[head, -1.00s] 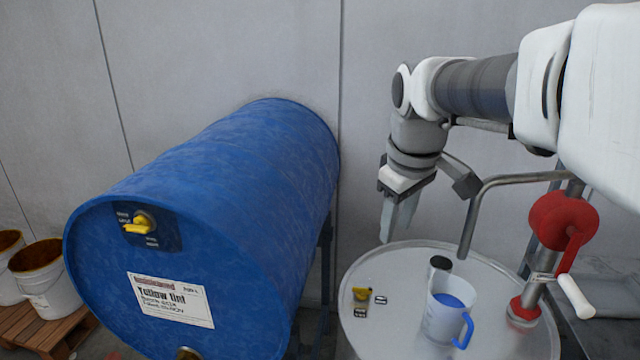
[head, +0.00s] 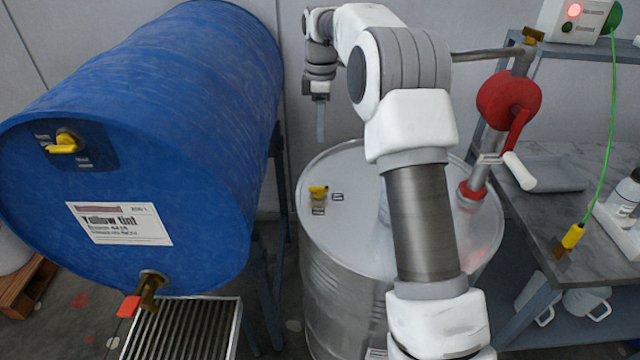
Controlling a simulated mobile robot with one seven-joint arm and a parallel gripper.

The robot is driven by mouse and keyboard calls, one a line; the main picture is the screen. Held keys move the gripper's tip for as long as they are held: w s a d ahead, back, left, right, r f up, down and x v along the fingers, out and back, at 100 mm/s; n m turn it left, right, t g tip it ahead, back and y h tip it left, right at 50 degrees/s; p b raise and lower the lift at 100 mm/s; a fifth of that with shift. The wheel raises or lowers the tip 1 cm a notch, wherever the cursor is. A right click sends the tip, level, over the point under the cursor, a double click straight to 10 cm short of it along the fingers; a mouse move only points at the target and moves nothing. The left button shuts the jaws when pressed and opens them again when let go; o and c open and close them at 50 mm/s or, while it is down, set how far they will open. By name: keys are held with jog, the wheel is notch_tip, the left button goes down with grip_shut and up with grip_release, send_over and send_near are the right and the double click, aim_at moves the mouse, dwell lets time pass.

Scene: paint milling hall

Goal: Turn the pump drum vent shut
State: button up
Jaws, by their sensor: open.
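The pump drum (head: 335,240) is an upright grey steel drum with a red hand pump (head: 508,100) on its right side. Its vent (head: 318,190) is a small yellow handle on the left of the drum's lid, with small dark labels beside and in front of it. I cannot tell from its handle whether it is open or shut. My gripper (head: 320,138) is open and empty, pointing down above and behind the vent, apart from it. My arm covers the middle of the lid and nearly all of the jug there.
A blue drum (head: 170,110) lies on a stand at left, with its own yellow vent (head: 64,143) and a brass tap (head: 150,285) over a grate. At right stands a bench (head: 560,200) with a yellow clamp (head: 572,238) on a green cable.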

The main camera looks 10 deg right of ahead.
aim_at(321, 187)
jog(key=f, duration=0.6)
jog(key=f+b, duration=0.1)
jog(key=f, duration=1.1)
jog(key=shift+w+f, duration=0.25)
jog(key=shift+w, duration=0.05)
grip_shut()
